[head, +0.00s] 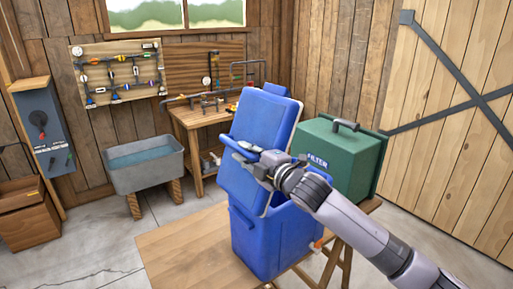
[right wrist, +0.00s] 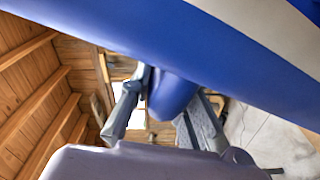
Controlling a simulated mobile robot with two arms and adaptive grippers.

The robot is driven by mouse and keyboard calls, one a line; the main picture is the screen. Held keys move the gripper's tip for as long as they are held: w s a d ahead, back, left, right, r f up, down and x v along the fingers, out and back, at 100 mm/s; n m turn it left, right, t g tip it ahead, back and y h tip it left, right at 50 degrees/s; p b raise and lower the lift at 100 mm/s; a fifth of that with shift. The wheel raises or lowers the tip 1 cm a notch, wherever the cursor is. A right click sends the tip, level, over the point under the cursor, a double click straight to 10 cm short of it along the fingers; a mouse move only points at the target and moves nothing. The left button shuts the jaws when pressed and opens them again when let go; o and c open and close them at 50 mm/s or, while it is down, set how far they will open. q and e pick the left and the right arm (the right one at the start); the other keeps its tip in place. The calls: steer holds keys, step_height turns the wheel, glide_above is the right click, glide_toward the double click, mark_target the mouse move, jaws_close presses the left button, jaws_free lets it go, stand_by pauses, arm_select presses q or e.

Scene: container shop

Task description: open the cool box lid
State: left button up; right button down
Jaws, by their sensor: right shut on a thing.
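The blue cool box (head: 262,243) stands on a wooden table. Its blue lid (head: 262,120) is raised and steeply tilted above the box body, with a gap at the right where the body's rim shows. My right gripper (head: 252,156) is at the lid's front and is shut on the blue lid handle (head: 236,143). In the right wrist view the handle (right wrist: 172,96) lies between the two fingers of my right gripper (right wrist: 160,108), and the lid (right wrist: 150,40) fills the top. My right forearm hides part of the box's right side. My left gripper is not in view.
A green filter case (head: 340,160) stands close to the right of the cool box. The wooden table (head: 185,250) is bare at the left. A grey sink (head: 145,170) and a workbench (head: 190,119) stand behind, with open floor between.

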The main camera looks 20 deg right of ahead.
steer(key=s+a+f+n, duration=0.2)
steer(key=a+n, duration=0.2)
steer(key=a, duration=0.2)
steer(key=shift+s+a+n, duration=0.2)
steer(key=shift+s+n, duration=0.2)
steer(key=c, duration=1.5)
jaws_free()
steer(key=shift+a, duration=0.1)
steer(key=shift+f, duration=0.1)
steer(key=shift+d, duration=0.2)
